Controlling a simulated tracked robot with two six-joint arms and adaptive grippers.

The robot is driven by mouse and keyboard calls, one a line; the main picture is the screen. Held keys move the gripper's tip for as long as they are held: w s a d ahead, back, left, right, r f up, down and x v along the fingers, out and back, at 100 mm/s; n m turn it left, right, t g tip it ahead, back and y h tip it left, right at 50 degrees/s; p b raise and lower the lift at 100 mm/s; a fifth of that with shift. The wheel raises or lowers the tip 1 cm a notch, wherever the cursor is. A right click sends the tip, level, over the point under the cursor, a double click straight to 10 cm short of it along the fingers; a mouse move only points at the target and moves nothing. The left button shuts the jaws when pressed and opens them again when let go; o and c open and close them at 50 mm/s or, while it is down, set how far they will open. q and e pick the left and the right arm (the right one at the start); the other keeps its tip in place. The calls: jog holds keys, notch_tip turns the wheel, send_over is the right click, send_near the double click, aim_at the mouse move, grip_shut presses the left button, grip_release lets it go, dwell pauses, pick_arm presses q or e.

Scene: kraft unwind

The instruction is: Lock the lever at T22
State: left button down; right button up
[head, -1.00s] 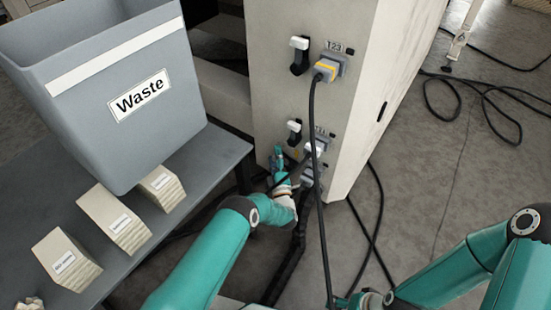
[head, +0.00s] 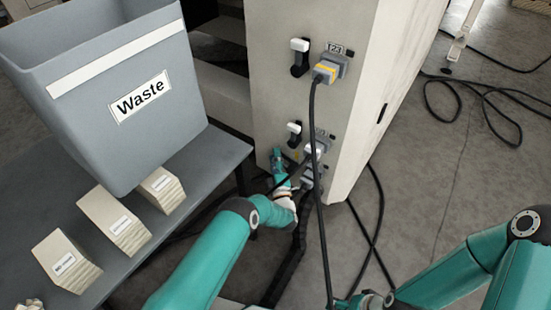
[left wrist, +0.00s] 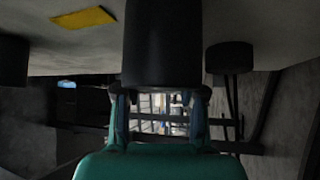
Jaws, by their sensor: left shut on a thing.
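The pale cabinet (head: 355,95) carries a column of levers. The top lever (head: 300,58) has a white grip on a black base, beside a label (head: 335,49) that seems to end in 23. A similar lever (head: 294,132) sits lower, next to a label too small to read. My left gripper (head: 278,156) is low at the cabinet face, left of the lower connectors. In the left wrist view its fingers (left wrist: 158,105) are shut on a dark, rounded part (left wrist: 162,45), apparently a lever handle. Its label is not readable.
A Waste bin (head: 100,75) and several card stacks stand on the grey table (head: 215,155) at left. Cables lie on the floor at right.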

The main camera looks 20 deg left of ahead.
pick_arm(q)
jog(key=shift+m, duration=0.3)
jog(key=shift+s+d+r+m+t+h, duration=0.1)
jog(key=shift+d+r+m+t+h, duration=0.25)
jog(key=shift+m+t, duration=0.4)
jog(key=shift+s+d+r+m+t+h, duration=0.15)
jog(key=shift+r+m+t, duration=0.3)
jog(key=shift+m+t, duration=0.25)
jog(key=shift+s+d+r+m+t+h, duration=0.1)
jog(key=shift+d+r+m+t+h, duration=0.25)
jog(key=shift+m, duration=0.55)
jog(key=shift+s+d+r+m+t+h, duration=0.15)
jog(key=shift+m+t+h, duration=0.4)
jog(key=shift+m, duration=0.3)
jog(key=shift+w+d+r+m+t+h, duration=0.1)
jog(key=shift+d+r+m+t+h, duration=0.25)
jog(key=shift+m, duration=0.55)
jog(key=shift+a+f, duration=0.1)
jog(key=c, duration=0.8)
grip_release()
jog(key=shift+o, duration=0.8)
jog(key=shift+a, duration=0.1)
jog(key=v, duration=1.2)
